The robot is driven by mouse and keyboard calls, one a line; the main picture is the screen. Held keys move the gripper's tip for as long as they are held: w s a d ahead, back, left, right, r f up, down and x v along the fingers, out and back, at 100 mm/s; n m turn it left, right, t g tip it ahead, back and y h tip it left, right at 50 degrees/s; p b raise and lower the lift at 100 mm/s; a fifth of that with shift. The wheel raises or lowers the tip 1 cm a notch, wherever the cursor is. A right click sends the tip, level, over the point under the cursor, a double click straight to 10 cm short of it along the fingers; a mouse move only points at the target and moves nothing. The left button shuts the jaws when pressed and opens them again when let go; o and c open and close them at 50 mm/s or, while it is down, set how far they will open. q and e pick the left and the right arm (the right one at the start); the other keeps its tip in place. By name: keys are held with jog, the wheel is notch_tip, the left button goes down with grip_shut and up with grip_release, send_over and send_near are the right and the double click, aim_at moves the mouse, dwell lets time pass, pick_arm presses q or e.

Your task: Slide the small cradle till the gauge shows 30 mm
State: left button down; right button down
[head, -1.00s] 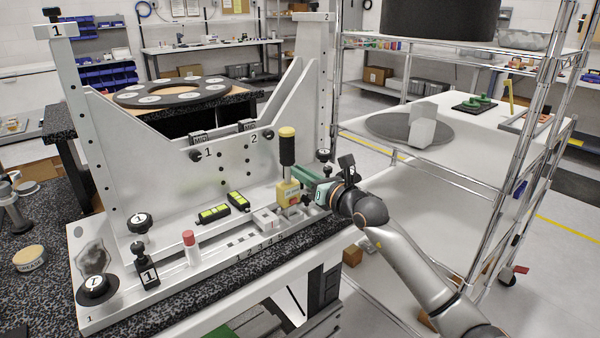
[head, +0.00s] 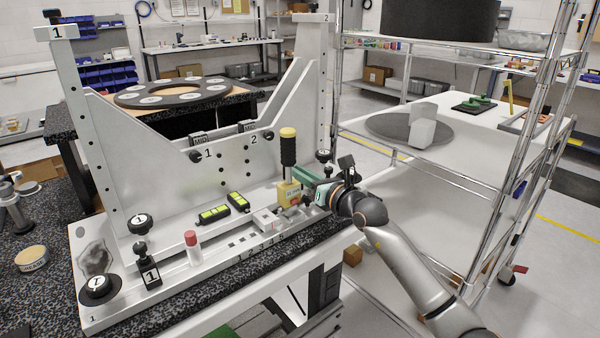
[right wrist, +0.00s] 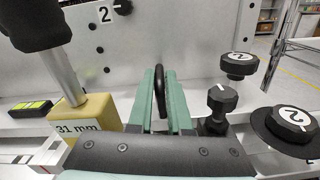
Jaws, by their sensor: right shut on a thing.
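My right gripper (head: 310,188) is at the right end of the fixture's base, beside a yellow block (head: 289,193) with a black handle. In the right wrist view, its green fingers (right wrist: 161,98) are shut on a thin black upright piece (right wrist: 160,90). I cannot tell whether this piece belongs to the small cradle. The yellow block (right wrist: 85,112) stands left of the fingers, and its label (right wrist: 76,129) reads 31 mm. A small silver block (head: 265,220) sits left of the yellow block on the base. My left gripper is not in view.
Black knobs (right wrist: 240,65) and a black disc marked 2 (right wrist: 292,121) stand close right of the fingers. The slanted metal plate (head: 150,150) rises behind. A red-capped piece (head: 192,245) and green-lit levels (head: 214,215) are on the left. A wire shelf (head: 490,185) stands at right.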

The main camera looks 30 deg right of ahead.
jog(key=c, duration=1.2)
grip_release()
jog(key=shift+o, duration=0.2)
jog(key=s, duration=1.2)
jog(key=shift+s+d+b, duration=0.25)
jog(key=shift+d+b, duration=0.1)
jog(key=shift+d, duration=0.1)
